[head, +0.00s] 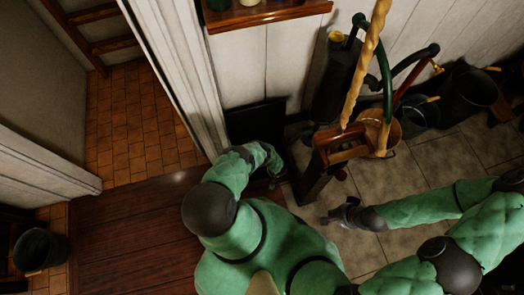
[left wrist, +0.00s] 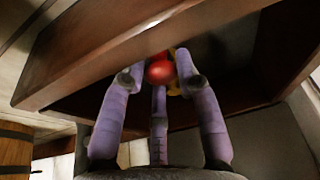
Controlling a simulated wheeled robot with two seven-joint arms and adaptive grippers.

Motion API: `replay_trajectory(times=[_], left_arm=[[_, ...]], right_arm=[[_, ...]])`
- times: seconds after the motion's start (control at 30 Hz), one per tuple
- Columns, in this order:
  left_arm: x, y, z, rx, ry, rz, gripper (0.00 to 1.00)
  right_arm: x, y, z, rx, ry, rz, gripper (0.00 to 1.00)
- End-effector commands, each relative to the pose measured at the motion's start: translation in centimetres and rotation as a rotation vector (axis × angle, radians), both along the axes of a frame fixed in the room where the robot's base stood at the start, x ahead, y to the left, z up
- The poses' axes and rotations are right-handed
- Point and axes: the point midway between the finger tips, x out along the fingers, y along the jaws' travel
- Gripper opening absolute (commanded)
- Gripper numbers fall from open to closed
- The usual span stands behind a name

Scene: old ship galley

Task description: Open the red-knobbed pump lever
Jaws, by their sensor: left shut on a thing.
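In the left wrist view, the round red knob (left wrist: 160,71) of the pump lever sits between the fingertips of my left gripper (left wrist: 160,82). The fingers are closed in around it. A little yellow metal shows just behind the knob, and the rest of the lever is hidden. Dark wooden boards lie above and behind the fingers. In the head view, my left arm reaches up to the left side of the wooden stand, and its hand is only partly visible. My right gripper (head: 340,212) hangs empty over the tiles; its finger opening is unclear.
A wooden stand (head: 342,147) with a twisted pole (head: 366,60) rises near my arms. Dark buckets (head: 467,90) and a wooden tub (head: 383,128) stand at the right by the wall. A wall shelf (head: 266,14) is at the top. The tiled floor (head: 385,180) right of the stand is partly free.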

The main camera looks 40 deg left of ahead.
Motion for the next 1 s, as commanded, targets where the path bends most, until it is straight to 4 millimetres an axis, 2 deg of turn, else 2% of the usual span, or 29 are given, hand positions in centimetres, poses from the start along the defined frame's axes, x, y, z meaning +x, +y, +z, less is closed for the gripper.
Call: replay_trajectory(times=[0.03, 0.87, 0.9, 1.0], left_arm=[[0.7, -1.4, 0.0, -0.019, -0.008, -0.029, 0.03], [2.1, -2.0, 0.1, -0.015, -0.014, -0.031, 0.05], [2.1, -2.0, 0.1, -0.015, -0.014, -0.031, 0.37], [2.1, -2.1, 0.1, -0.016, -0.014, -0.030, 0.65]], right_arm=[[0.0, 0.0, -0.1, 0.000, 0.000, 0.000, 0.00], [0.0, 0.0, -0.1, 0.000, 0.000, 0.000, 0.00], [0.0, 0.0, -0.1, 0.000, 0.000, 0.000, 0.00], [0.0, 0.0, -0.1, 0.000, 0.000, 0.000, 0.00]])
